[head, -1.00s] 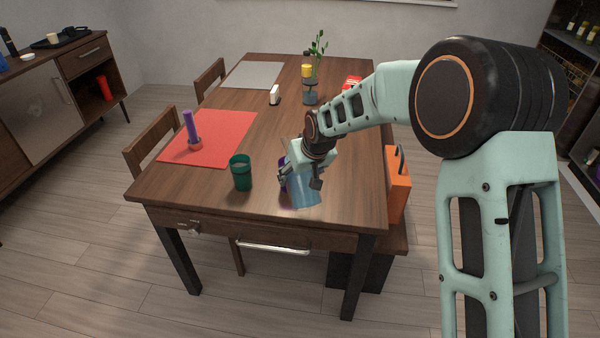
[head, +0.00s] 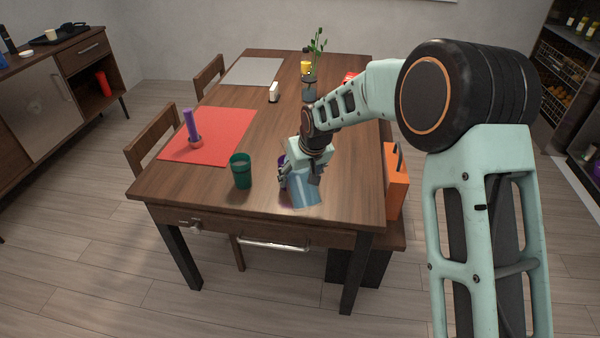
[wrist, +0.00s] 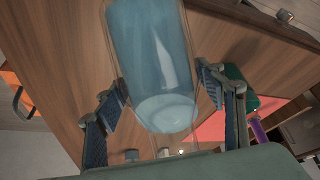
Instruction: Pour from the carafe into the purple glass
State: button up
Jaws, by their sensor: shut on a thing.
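My gripper (head: 303,176) is shut on the clear carafe (head: 305,193), which holds blue contents, near the table's front edge. In the wrist view the carafe (wrist: 152,60) fills the middle between the two fingers (wrist: 163,95). It looks somewhat tilted in the head view; the exact angle is hard to tell. The purple glass (head: 282,172) stands just left of the carafe, mostly hidden behind my gripper and the carafe. I cannot tell whether the carafe touches it or whether anything is in it. The glass is not clearly visible in the wrist view.
A green cup (head: 240,171) stands left of the purple glass. A white-and-dark item (head: 273,92) and a plant (head: 316,50) are farther back. An orange bag (head: 396,182) is at the right.

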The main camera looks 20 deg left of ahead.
jog(key=shift+r+g+p, duration=0.1)
jog(key=shift+g+p, duration=0.2)
jog(key=shift+p, duration=0.65)
jog(key=shift+s+d, duration=0.1)
jog(key=shift+g+h+p, duration=0.3)
jog(key=shift+h+p, duration=0.2)
jog(key=shift+p, duration=0.4)
jog(key=shift+s+d+f, duration=0.15)
jog(key=shift+f, duration=0.1)
jog(key=shift+s+d+r+g+h+p, duration=0.15)
jog(key=shift+r+g+h+p, duration=0.55)
jog(key=shift+p, duration=1.7)
jog(key=shift+s+r+g+h+p, duration=0.1)
jog(key=shift+r+g+h+p, duration=0.2)
jog(key=shift+g+h+p, duration=0.35)
dwell(2.8)
